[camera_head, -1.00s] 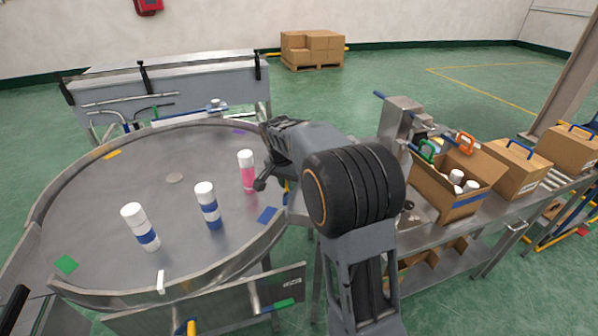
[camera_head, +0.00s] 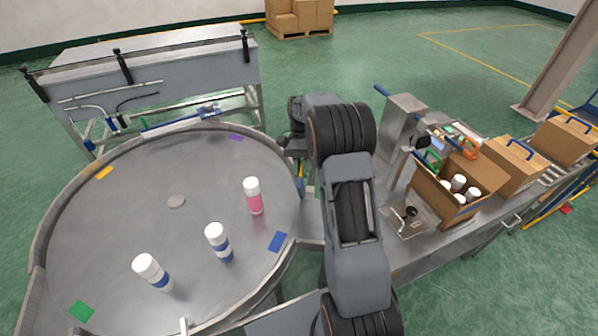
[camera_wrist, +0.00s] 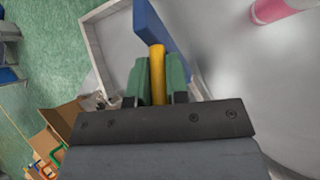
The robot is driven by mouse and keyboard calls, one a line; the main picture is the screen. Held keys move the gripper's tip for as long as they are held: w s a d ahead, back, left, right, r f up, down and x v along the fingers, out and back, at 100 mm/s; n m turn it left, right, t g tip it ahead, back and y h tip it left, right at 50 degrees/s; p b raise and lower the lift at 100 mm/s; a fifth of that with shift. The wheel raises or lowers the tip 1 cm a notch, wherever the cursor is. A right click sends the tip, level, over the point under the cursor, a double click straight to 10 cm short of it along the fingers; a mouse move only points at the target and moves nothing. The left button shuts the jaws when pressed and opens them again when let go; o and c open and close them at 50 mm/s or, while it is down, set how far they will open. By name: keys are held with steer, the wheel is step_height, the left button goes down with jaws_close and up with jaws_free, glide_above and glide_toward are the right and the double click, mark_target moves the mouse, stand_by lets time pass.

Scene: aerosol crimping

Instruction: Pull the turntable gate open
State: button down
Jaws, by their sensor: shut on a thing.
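In the wrist view my gripper (camera_wrist: 159,80) has its two green fingers closed on a yellow handle (camera_wrist: 158,62). The handle runs up to a blue bar (camera_wrist: 153,24), which looks like the turntable gate, at the edge of the grey turntable (camera_wrist: 235,60). In the head view the round turntable (camera_head: 110,215) is at left, and part of the yellow handle (camera_head: 299,172) shows at its right rim. My wrist hides most of the gripper and the gate there, so how far the gate stands open cannot be told.
A pink-banded can (camera_head: 254,196) and two blue-banded cans (camera_head: 218,241) (camera_head: 152,271) stand on the turntable. At right is a bench with a crimping machine (camera_head: 402,125) and an open carton of cans (camera_head: 447,205). A grey table (camera_head: 165,70) stands behind.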

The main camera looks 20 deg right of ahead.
steer(key=shift+w+d+g+y, duration=0.3)
steer(key=shift+w+d+g, duration=0.15)
steer(key=shift+w, duration=0.2)
steer(key=c, duration=1.1)
jaws_free()
steer(key=shift+r, duration=0.6)
steer(key=s+a+r+b, duration=0.1)
steer(key=s+a+r, duration=0.1)
steer(key=s+r, duration=1)
steer(key=shift+s+a, duration=0.35)
steer(key=shift+s, duration=0.5)
